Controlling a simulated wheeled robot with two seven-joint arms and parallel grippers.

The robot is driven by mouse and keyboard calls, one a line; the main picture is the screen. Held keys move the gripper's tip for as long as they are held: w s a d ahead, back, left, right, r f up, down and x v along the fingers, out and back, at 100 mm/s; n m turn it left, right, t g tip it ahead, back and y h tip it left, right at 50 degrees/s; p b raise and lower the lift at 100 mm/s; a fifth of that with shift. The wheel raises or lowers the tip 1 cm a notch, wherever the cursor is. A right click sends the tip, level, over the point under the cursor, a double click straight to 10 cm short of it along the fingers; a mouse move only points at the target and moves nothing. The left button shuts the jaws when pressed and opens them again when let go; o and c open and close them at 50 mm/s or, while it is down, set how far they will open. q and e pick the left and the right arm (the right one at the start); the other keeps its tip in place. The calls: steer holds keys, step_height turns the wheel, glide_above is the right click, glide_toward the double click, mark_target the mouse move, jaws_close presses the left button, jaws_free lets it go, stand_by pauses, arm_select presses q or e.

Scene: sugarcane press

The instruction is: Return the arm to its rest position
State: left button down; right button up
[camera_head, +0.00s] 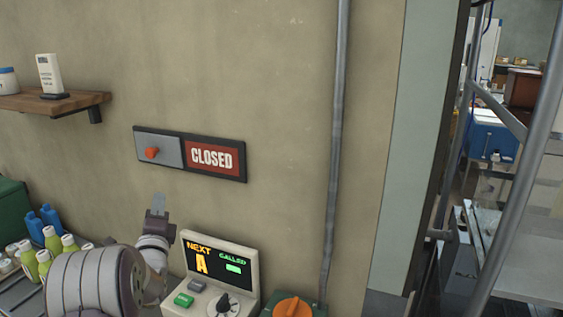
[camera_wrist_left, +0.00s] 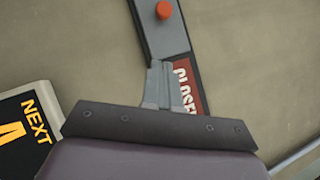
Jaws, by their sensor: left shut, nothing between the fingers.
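My left gripper (camera_head: 157,203) is shut and empty, in front of the wall just below the sign. Its shut fingers also show in the left wrist view (camera_wrist_left: 160,84), where they cover part of the sign. The wall sign (camera_head: 190,153) has a grey slider plate with a red knob (camera_head: 152,153) at its left and a red panel reading CLOSED at its right. In the left wrist view the red knob (camera_wrist_left: 164,10) is beyond the fingertips, apart from them. My right gripper is not in view.
A display box (camera_head: 221,262) reading NEXT A stands right of my left arm, with an orange knob (camera_head: 293,306) beside it. Several bottles (camera_head: 50,240) stand at lower left. A wooden shelf (camera_head: 45,101) is at upper left. A vertical pipe (camera_head: 338,150) runs down the wall.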

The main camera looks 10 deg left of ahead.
arm_select(q)
steer(key=s+d+f+n+g+h, duration=0.25)
steer(key=f+n+g, duration=0.25)
steer(key=f+n, duration=0.3)
steer(key=s+d+f+n+g+h, duration=0.25)
steer(key=s+f+n+g, duration=0.2)
steer(key=f, duration=0.65)
steer(key=s+d+f+n+g+h, duration=0.2)
steer(key=s+d+g, duration=0.7)
steer(key=s+d, duration=0.9)
steer(key=d+n+h, duration=0.1)
steer(key=d+n, duration=0.1)
steer(key=d, duration=0.1)
steer(key=shift+s+d+f+h, duration=0.15)
steer(key=shift+d+h, duration=0.1)
steer(key=shift+h, duration=0.15)
